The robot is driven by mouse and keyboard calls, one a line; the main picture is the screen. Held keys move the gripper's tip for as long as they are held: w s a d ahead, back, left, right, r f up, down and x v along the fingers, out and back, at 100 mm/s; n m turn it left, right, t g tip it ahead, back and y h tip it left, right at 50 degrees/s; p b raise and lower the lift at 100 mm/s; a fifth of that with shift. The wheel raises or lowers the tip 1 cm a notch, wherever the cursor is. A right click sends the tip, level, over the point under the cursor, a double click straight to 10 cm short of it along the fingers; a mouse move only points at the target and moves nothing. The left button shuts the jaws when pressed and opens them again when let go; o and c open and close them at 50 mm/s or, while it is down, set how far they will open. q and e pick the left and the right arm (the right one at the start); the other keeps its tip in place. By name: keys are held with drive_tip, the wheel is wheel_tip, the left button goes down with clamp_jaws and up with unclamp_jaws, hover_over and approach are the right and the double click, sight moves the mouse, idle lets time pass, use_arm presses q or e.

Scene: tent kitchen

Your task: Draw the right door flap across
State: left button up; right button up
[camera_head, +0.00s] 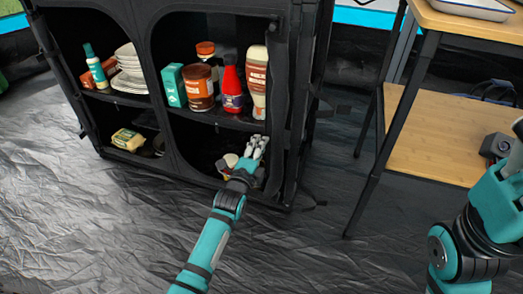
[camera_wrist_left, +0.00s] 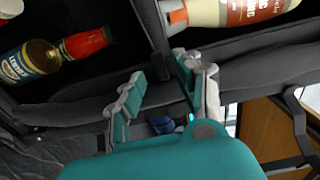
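The black fabric cabinet (camera_head: 158,70) stands with both front openings uncovered, its shelves showing. Dark fabric that looks like the right door flap (camera_head: 283,120) hangs along the right edge of the right opening. I cannot clearly tell flap from frame there. My left gripper (camera_head: 257,148) is at the lower right of that opening, close to this edge. In the left wrist view, the gripper (camera_wrist_left: 160,88) has its two fingers apart, with dark fabric behind them; I see nothing held. My right arm is at the right edge of the head view; its fingers are mostly cut off.
The right opening's shelf holds a brown jar (camera_head: 199,90), a red-capped bottle (camera_head: 232,92), a pale bottle (camera_head: 257,82) and a teal box (camera_head: 174,85). Plates (camera_head: 130,70) are in the left opening. A wooden table (camera_head: 440,135) stands right. The floor in front is clear.

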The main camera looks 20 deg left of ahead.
use_arm(q)
drive_tip(key=shift+w+b, duration=0.3)
drive_tip(key=shift+w, duration=0.7)
clamp_jaws()
